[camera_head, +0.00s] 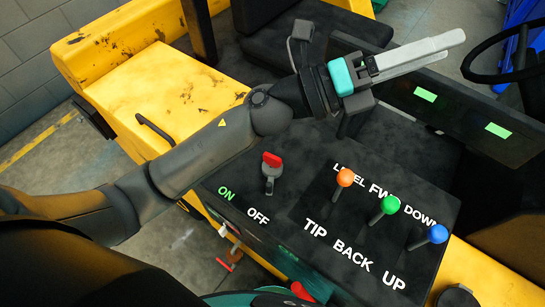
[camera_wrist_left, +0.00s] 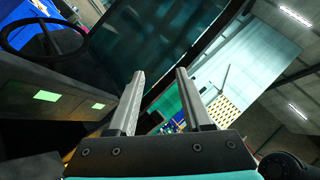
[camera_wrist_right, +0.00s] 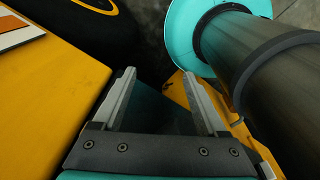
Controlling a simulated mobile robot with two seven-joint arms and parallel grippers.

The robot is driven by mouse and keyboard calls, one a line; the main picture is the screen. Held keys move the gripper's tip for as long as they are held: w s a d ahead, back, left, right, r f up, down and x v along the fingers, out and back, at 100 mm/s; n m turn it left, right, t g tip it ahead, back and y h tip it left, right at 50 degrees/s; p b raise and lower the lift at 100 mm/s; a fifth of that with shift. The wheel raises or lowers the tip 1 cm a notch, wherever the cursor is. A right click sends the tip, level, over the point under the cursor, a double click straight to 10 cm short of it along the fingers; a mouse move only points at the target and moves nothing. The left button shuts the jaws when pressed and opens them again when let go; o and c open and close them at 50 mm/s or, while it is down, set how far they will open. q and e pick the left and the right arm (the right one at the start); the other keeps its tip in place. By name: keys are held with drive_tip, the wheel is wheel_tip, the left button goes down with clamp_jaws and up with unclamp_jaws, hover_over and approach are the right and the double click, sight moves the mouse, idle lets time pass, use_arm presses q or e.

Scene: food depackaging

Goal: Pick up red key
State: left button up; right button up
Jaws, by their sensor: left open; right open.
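A red-topped grey switch or key (camera_head: 271,161) stands upright on the dark control panel above the ON and OFF labels. A small red item (camera_head: 234,254) hangs low at the panel's front side; I cannot tell clearly what it is. My left gripper (camera_head: 452,47) is raised above the far side of the panel, up and right of the red-topped piece and apart from it. Its jaws are open and empty in the left wrist view (camera_wrist_left: 160,73). My right gripper (camera_wrist_right: 159,73) is open and empty, over dark and yellow surfaces. No red key shows in either wrist view.
Orange (camera_head: 345,177), green (camera_head: 390,204) and blue (camera_head: 437,234) levers stand on the panel's right side. A black steering wheel (camera_head: 505,75) is at upper right. Yellow bodywork (camera_head: 165,95) with a black handle lies left. My left forearm passes close behind the red-topped piece.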

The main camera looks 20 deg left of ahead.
use_arm(q)
drive_tip(key=s+d+f+m+g+y, duration=0.25)
drive_tip(key=s+f+m+g, duration=0.2)
drive_tip(key=m+g, duration=0.4)
drive_tip(key=m+y+p, duration=0.1)
drive_tip(key=m+y, duration=0.9)
drive_tip(key=y, duration=0.8)
hover_over(272, 156)
wheel_tip(272, 156, down, 16)
wheel_tip(272, 156, down, 9)
drive_tip(key=shift+d+r+p, duration=0.1)
drive_tip(key=shift+r+p, duration=0.05)
drive_tip(key=shift+p, duration=0.55)
drive_tip(key=shift+f+p, duration=0.65)
drive_tip(key=shift+f, duration=2)
clamp_jaws()
